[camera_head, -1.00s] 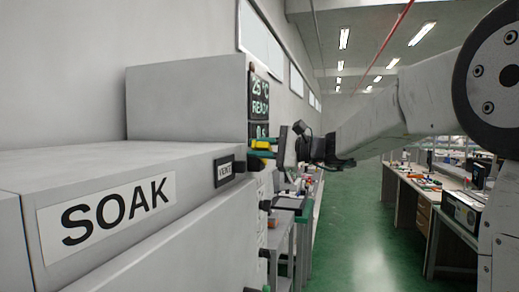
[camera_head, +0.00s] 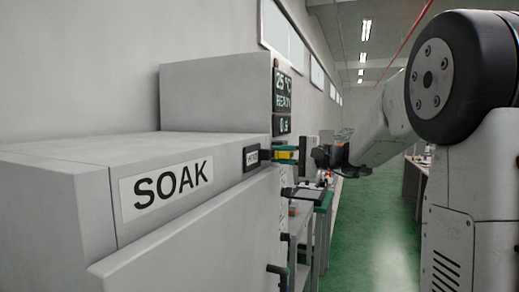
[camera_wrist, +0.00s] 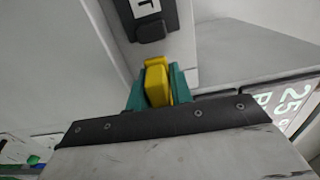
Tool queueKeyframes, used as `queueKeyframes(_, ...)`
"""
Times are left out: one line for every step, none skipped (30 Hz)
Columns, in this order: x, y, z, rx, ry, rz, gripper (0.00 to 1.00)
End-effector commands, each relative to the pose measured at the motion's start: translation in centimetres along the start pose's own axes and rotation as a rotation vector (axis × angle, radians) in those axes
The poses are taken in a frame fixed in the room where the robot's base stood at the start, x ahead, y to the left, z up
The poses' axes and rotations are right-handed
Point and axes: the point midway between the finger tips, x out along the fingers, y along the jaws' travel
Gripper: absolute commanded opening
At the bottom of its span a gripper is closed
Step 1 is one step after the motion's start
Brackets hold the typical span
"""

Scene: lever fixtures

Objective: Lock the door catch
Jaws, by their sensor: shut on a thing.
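The catch's yellow handle (camera_head: 284,155) shows at the front right end of the grey cabinet (camera_head: 190,146) marked SOAK. In the wrist view the yellow handle (camera_wrist: 157,82) stands between the two green fingertips, close to a dark block with a white label (camera_wrist: 146,8). My gripper (camera_head: 281,150) is shut on the yellow handle; its fingers also show in the wrist view (camera_wrist: 158,90). The fingers hide the lower part of the handle and the catch's base. I cannot tell from these frames whether the catch is locked.
A display (camera_head: 283,87) reading 25 °C READY is above the catch. A dark handle (camera_head: 278,270) sticks out lower on the cabinet front. Benches (camera_head: 320,215) stand beyond my gripper. The green aisle floor (camera_head: 385,235) is clear at the right.

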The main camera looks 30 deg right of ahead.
Motion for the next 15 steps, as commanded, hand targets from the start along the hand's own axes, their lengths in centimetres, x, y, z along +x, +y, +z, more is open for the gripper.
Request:
queueKeyframes(-0.3, 0.4, -0.2, -0.026, 0.005, 0.001, 0.00)
queueKeyframes(-0.4, 0.6, -0.3, -0.045, 0.006, 0.001, 0.00)
queueKeyframes(-0.4, 0.8, -0.4, -0.068, 0.007, 0.001, 0.00)
queueKeyframes(-0.5, 0.9, -0.4, -0.084, 0.007, 0.001, 0.00)
queueKeyframes(-0.5, 1.1, -0.4, -0.098, 0.008, 0.000, 0.00)
queueKeyframes(-0.5, 1.2, -0.5, -0.117, 0.008, 0.000, 0.00)
queueKeyframes(-0.5, 1.3, -0.5, -0.128, 0.008, 0.000, 0.00)
queueKeyframes(-0.5, 1.4, -0.5, -0.140, 0.008, 0.000, 0.00)
queueKeyframes(-0.5, 1.5, -0.5, -0.152, 0.008, 0.000, 0.00)
queueKeyframes(-0.5, 1.6, -0.5, -0.161, 0.008, 0.000, 0.00)
queueKeyframes(-0.5, 1.7, -0.5, -0.168, 0.008, 0.000, 0.00)
queueKeyframes(-0.5, 1.7, -0.6, -0.176, 0.008, 0.000, 0.00)
queueKeyframes(-0.5, 1.8, -0.6, -0.182, 0.008, 0.000, 0.00)
queueKeyframes(-0.5, 1.8, -0.6, -0.186, 0.008, 0.000, 0.00)
queueKeyframes(-0.5, 1.9, -0.6, -0.190, 0.008, 0.000, 0.00)
